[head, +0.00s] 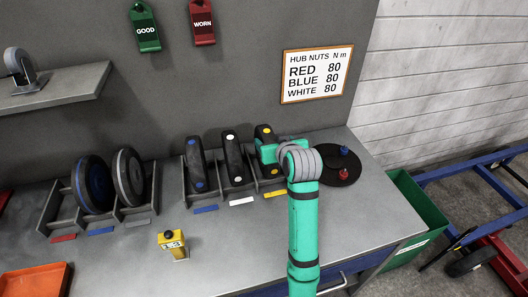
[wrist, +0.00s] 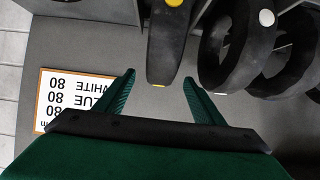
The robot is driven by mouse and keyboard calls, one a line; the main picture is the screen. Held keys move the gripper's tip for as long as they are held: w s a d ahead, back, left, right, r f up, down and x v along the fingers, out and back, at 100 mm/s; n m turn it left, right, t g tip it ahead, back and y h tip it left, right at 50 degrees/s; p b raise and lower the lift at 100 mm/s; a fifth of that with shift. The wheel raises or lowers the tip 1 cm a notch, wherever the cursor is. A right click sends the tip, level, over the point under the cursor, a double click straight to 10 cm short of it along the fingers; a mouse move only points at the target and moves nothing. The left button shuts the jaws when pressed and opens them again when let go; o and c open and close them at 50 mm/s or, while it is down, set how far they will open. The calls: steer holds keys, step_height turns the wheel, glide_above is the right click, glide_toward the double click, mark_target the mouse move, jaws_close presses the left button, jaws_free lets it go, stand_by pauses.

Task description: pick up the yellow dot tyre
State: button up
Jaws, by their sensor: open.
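The yellow dot tyre (head: 263,133) is a black tyre in the right slot of the tyre rack, partly hidden by my arm in the head view. In the wrist view the tyre (wrist: 166,45) hangs down between my open fingers, with a yellow dot near its top and a yellow mark at its lower edge. My gripper (wrist: 158,82) is open, with one finger on each side of the tyre's lower end. I see a gap on both sides, and whether either finger touches is not clear. In the head view my gripper (head: 264,151) is at this tyre, mostly hidden by the wrist.
The white dot tyre (head: 232,158) stands close to the left, and the blue dot tyre (head: 196,165) beyond it. A black round plate (head: 340,166) with red and blue knobs lies right of my arm. A yellow block (head: 173,245) stands on the bench front. A green bin (head: 418,215) is at right.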

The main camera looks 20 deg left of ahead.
mark_target(270, 139)
steer(key=x, duration=0.5)
steer(key=shift+x, duration=2.9)
steer(key=shift+r, duration=0.25)
jaws_close()
